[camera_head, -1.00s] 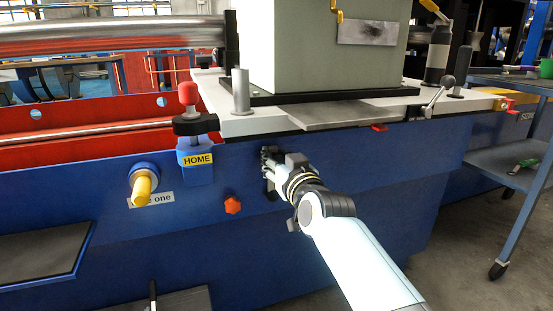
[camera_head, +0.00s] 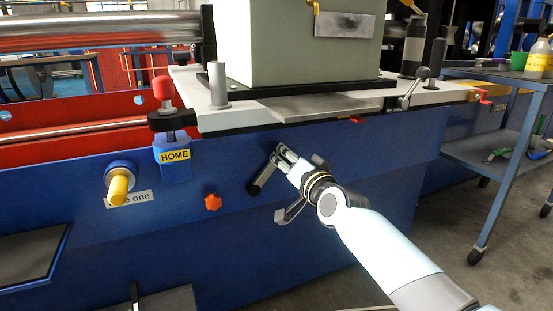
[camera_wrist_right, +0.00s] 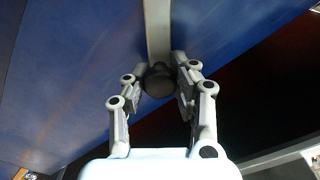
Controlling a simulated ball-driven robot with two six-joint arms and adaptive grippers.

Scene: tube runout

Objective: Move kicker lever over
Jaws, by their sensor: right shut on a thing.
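The kicker lever shows in the right wrist view as a pale bar running up along the blue panel, with a round dark knob (camera_wrist_right: 158,80) at its near end. My right gripper (camera_wrist_right: 168,80) has its fingers on either side of this knob and is shut on it. My left gripper is not in view.
A pale ledge (camera_head: 235,119) overhangs above. A blue cart (camera_head: 485,155) stands at the right.

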